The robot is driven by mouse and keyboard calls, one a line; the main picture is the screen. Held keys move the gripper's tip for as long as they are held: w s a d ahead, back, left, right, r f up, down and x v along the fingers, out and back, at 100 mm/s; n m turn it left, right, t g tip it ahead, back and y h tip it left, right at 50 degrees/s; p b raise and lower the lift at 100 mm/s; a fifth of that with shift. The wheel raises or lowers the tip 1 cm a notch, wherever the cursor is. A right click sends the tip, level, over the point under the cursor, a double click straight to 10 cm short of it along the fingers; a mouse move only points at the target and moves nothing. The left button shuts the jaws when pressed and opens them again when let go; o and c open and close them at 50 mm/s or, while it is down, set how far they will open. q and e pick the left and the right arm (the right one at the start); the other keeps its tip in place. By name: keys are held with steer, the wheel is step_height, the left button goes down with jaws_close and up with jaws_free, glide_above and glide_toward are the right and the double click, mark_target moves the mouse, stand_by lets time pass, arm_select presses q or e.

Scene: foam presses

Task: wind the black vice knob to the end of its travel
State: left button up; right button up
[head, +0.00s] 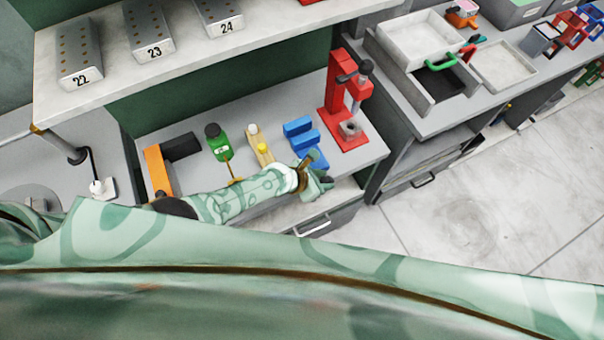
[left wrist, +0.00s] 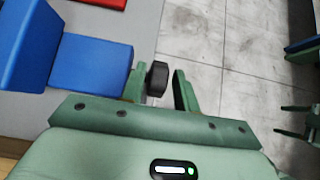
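The blue vice (head: 305,145) stands on the workbench, its blocks also showing at the left of the left wrist view (left wrist: 92,62). The black knob (left wrist: 157,78) sticks out from the vice's front side. My left gripper (head: 319,172) is at the front of the vice. In the left wrist view its two fingers (left wrist: 160,88) stand on either side of the knob. The left finger is close against or touching the knob, I cannot tell which; a gap shows at the right finger.
A red press (head: 335,112) stands right of the vice. A shelf (head: 110,75) overhangs the bench. Open floor (head: 460,205) lies at the right.

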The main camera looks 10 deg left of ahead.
arm_select(q)
steer(key=p+v, duration=0.8)
steer(key=v, duration=0.6)
